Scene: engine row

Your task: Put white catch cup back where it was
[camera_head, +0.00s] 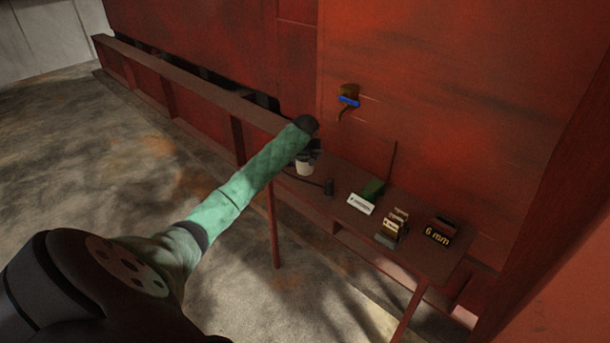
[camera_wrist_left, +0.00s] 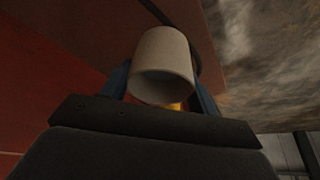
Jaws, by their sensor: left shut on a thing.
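The white catch cup (camera_head: 304,168) is at the left end of the narrow brown shelf (camera_head: 335,228), below my left wrist. My left gripper (camera_head: 314,151) is dark and mostly hidden by the wrist in the head view. In the left wrist view the cup (camera_wrist_left: 162,62) sits between the two blue fingers of the left gripper (camera_wrist_left: 161,90), which is shut on it. The cup's open end faces that camera. I cannot tell whether the cup touches the shelf. My right gripper is in neither view.
A small dark object (camera_head: 328,187) stands close right of the cup.

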